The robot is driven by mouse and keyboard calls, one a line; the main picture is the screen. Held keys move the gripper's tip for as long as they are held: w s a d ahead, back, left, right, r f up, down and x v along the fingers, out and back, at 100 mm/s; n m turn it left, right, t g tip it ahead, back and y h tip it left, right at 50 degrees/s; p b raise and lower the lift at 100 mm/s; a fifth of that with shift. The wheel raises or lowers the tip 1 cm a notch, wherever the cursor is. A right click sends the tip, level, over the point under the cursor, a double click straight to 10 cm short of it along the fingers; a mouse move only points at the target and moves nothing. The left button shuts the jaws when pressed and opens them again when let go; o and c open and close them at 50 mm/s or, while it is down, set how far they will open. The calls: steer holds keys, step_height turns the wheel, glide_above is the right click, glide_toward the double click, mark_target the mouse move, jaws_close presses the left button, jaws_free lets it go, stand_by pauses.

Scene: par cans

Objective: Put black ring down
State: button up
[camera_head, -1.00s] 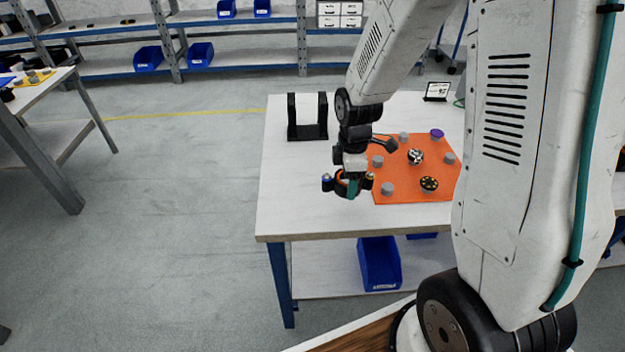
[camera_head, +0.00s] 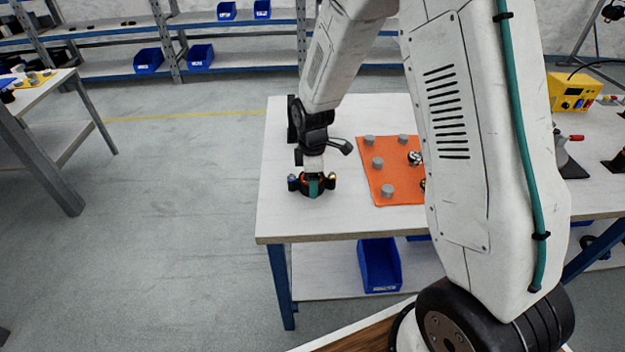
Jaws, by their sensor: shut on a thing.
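My gripper (camera_head: 312,187) hangs over the bare white tabletop, left of the orange mat, and points down. It is shut on the black ring (camera_head: 311,194), which shows as a small dark round shape between and below the fingers. The fingers cover part of the ring. I cannot tell whether the ring touches the table or is a little above it.
The orange mat (camera_head: 377,194) carries several grey pegs (camera_head: 388,190) and a shiny metal part (camera_head: 415,158); my arm hides its right side. A black stand (camera_head: 291,118) is mostly hidden behind my arm. Bare tabletop lies left and front of my gripper.

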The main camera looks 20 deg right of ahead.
steer(key=shift+f, duration=0.25)
steer(key=o, duration=0.9)
step_height(320, 180, up, 11)
steer(key=shift+f, duration=0.1)
steer(key=s+d+r+m, duration=0.2)
steer(key=s+r+m, duration=0.4)
steer(key=s+r, duration=0.7)
steer(key=s+r+m, duration=0.1)
steer(key=s+m, duration=0.1)
steer(key=s, duration=0.3)
steer(key=s+r+m, duration=0.2)
steer(key=s+m, duration=0.1)
steer(key=s, duration=0.3)
steer(key=s+d+r+m+t, duration=0.1)
steer(key=s+m, duration=0.2)
steer(key=s, duration=0.3)
steer(key=shift+s+r, duration=0.1)
steer(key=shift+r, duration=0.2)
